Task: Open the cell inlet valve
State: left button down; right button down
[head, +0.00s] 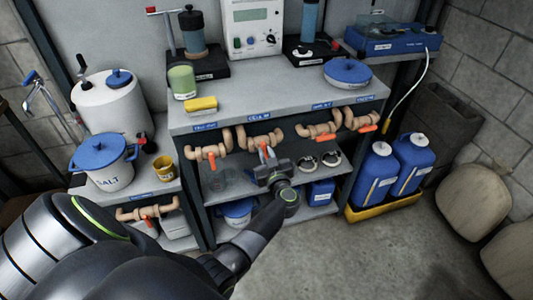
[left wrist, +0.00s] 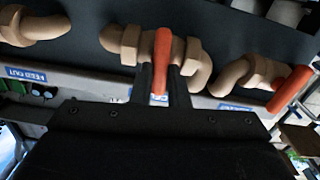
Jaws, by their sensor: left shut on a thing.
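The cell inlet valve is a tan pipe fitting (head: 260,140) under the front edge of the middle bench, second from the left. Its blue label (head: 259,117) seems to read CELL IN. Its orange lever (head: 264,151) points down and out, across the pipe. My left gripper (head: 267,164) is shut on this lever. In the left wrist view the lever (left wrist: 163,45) stands between the two dark fingers (left wrist: 160,74), crosswise to the tan pipe. The fingers partly hide the label behind. My right gripper is not in view.
Similar orange-lever valves sit close on both sides, at left (head: 206,153) and right (head: 318,131). Blue jugs (head: 376,172) stand in a yellow tray (head: 385,208) at right. The floor in front is clear.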

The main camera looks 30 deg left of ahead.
pick_arm(q)
jog(key=shift+n, duration=0.8)
jog(key=n, duration=0.2)
jog(key=shift+s+a+n+p, duration=0.1)
jog(key=shift+n+p, duration=0.25)
jog(key=shift+n, duration=0.05)
jog(key=shift+s+a+f+n+b, duration=0.15)
jog(key=shift+n+b, duration=0.3)
jog(key=shift+n, duration=1.55)
jog(key=shift+w+d+f+n+b, duration=0.1)
jog(key=shift+n+b, duration=0.4)
jog(key=shift+n, duration=1.5)
jog(key=shift+s+a+f+n+b, duration=0.15)
jog(key=shift+n+b, duration=0.3)
jog(key=shift+n, duration=1.55)
jog(key=shift+d, duration=0.1)
jog(key=shift+n, duration=0.3)
jog(key=c, duration=1.4)
grip_release()
